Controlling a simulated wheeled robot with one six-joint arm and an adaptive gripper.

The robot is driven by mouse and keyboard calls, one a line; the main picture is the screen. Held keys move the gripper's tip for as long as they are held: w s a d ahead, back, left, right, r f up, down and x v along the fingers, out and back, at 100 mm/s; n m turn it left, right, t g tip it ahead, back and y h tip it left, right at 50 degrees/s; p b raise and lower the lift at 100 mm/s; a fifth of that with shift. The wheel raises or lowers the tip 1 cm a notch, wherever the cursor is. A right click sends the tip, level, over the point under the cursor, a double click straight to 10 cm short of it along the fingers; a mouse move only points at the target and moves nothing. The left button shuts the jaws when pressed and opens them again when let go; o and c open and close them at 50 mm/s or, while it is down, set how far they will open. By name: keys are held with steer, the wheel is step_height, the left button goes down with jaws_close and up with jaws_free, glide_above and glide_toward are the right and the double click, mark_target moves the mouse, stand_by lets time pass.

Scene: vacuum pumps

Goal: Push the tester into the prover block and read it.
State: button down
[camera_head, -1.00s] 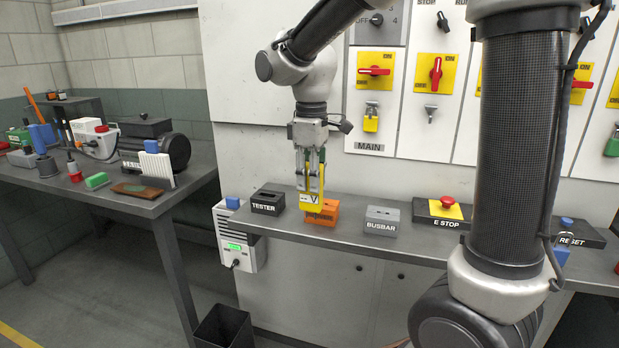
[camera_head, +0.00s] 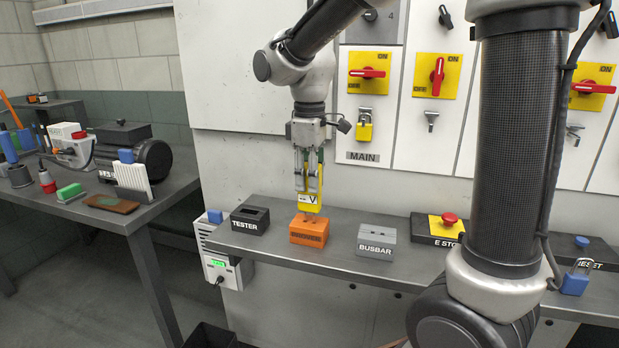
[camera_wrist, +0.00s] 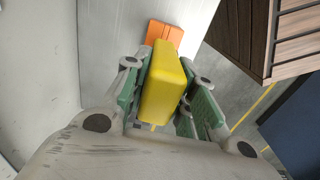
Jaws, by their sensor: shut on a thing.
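The yellow tester (camera_head: 309,199), marked V, is upright in my gripper (camera_head: 309,175), which is shut on it. The orange prover block (camera_head: 309,232) sits on the shelf directly below. In the head view the tester's lower end is at the block's top; I cannot tell whether it touches or has entered. The wrist view shows the yellow tester (camera_wrist: 164,85) between my gripper's fingers (camera_wrist: 160,90), with the orange block (camera_wrist: 165,34) beyond it. The tester's display cannot be read here.
On the shelf (camera_head: 280,250), the black TESTER holder (camera_head: 250,220) stands left of the block and the grey BUSBAR block (camera_head: 377,242) right. An E-stop (camera_head: 448,222) and a blue padlock (camera_head: 574,283) are farther right. Red-handled switches (camera_head: 368,73) are on the panel behind.

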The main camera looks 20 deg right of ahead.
steer(key=shift+f, duration=0.15)
steer(key=shift+f, duration=1.25)
steer(key=shift+f, duration=0.2)
steer(key=c, duration=1.1)
jaws_free()
step_height(320, 180, up, 12)
